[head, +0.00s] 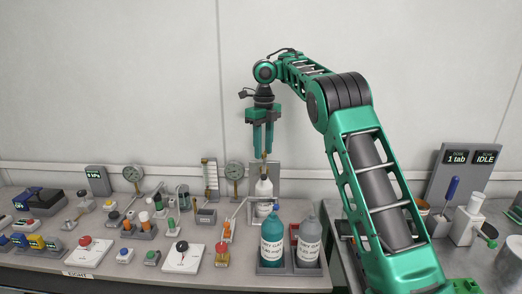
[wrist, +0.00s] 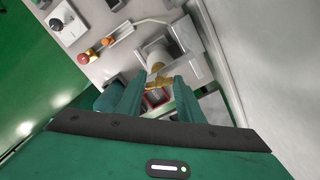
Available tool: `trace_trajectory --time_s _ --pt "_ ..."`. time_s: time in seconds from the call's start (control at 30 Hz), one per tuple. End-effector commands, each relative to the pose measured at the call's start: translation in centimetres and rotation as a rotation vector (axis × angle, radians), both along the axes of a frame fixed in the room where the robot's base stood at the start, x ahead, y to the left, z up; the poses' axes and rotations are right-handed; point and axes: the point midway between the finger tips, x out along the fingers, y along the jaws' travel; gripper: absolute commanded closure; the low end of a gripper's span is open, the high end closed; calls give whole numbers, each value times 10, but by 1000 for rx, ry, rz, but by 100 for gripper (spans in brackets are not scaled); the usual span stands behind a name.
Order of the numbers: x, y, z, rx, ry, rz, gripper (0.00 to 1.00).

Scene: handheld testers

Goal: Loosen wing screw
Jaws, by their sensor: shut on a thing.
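A brass-coloured wing screw (wrist: 156,78) sits between my fingertips in the wrist view. Its small brass tip (head: 264,163) also shows below the fingers in the head view. It is above a white rounded fixture (head: 264,187) on a grey bracket near the wall; the fixture also shows in the wrist view (wrist: 158,58). My gripper (head: 263,153) points straight down over the fixture, its green fingers shut on the wing screw. The fingers hide part of the screw, and I cannot tell how far its thread is engaged.
A teal bottle (head: 271,238) and a grey bottle (head: 308,240) stand in a tray in front of the fixture. Many small testers crowd the bench leftward. Free room is above the bench.

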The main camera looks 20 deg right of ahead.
Motion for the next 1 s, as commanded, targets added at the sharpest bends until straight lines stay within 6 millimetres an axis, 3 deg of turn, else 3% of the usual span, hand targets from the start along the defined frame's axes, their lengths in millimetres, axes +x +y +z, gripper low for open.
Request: trace_trajectory --time_s 0.3,0.87,0.9,1.0 --pt "-1 -4 1 -5 1 142 88" --pt "-1 -6 0 -7 2 172 90" --pt "-1 -6 0 -8 2 172 65" --pt "-1 -6 -1 -7 3 172 45"
